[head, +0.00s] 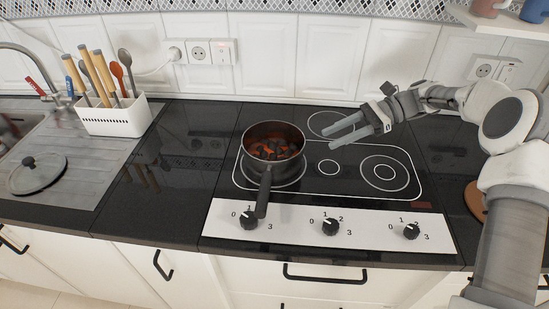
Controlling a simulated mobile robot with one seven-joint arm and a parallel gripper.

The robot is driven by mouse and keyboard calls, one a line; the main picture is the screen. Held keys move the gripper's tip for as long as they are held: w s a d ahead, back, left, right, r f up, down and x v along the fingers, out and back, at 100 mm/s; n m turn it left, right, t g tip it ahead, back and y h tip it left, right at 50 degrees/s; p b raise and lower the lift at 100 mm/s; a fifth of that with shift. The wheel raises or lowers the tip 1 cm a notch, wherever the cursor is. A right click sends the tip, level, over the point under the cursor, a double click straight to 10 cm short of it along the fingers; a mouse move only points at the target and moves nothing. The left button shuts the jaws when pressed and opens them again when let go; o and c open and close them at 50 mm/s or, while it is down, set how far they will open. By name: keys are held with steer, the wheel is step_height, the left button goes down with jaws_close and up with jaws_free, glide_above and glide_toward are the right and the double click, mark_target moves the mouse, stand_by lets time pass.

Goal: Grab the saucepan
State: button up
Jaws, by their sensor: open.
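The saucepan (273,148) is dark, with a reddish-brown inside and dark chunks in it. It stands upright on the left front burner of the black cooktop (318,180). Its dark handle (264,192) points toward the front, over the white control panel. My gripper (333,137) is to the right of the pan, apart from it, with its fingers pointing left toward the pan's rim. The fingers are open with nothing between them.
Three black knobs sit on the control panel (290,226). A white utensil holder (114,118) and a glass lid (37,173) by the sink are at left. A shelf with cups (505,20) hangs at upper right. The counter (150,185) between sink and cooktop is clear.

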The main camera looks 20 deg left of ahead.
mark_target(283, 160)
steer(key=b+x, duration=0.1)
steer(key=x, duration=1.3)
steer(key=shift+s+a+f, duration=0.1)
steer(key=shift+s+f, duration=0.05)
steer(key=shift+s, duration=0.05)
steer(key=shift+c, duration=0.3)
jaws_close()
stand_by(0.4)
stand_by(0.4)
